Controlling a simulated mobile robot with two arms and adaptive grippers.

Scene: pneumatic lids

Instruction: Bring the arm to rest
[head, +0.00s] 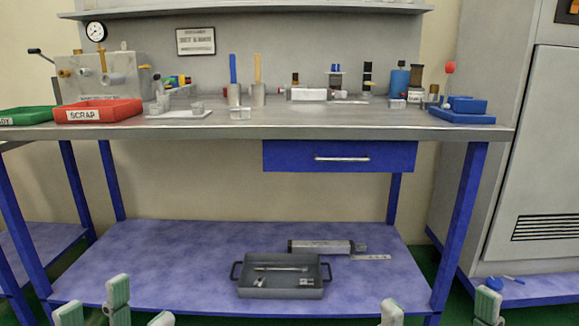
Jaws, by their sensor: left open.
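My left gripper (114,310) shows at the bottom left edge, with pale green-white fingertips spread apart and nothing between them. It is open, in front of the workbench's lower shelf. My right gripper (440,310) shows at the bottom right edge. Its two visible fingertips stand well apart with nothing seen between them. The rest of both arms is outside the picture.
The workbench (330,130) carries a red scrap bin (98,112), a green bin (25,117), a blue fixture (462,113) and several small parts. A blue drawer (340,157) is shut. A grey tray (280,291) sits on the lower shelf (150,265). A grey cabinet (535,140) stands right.

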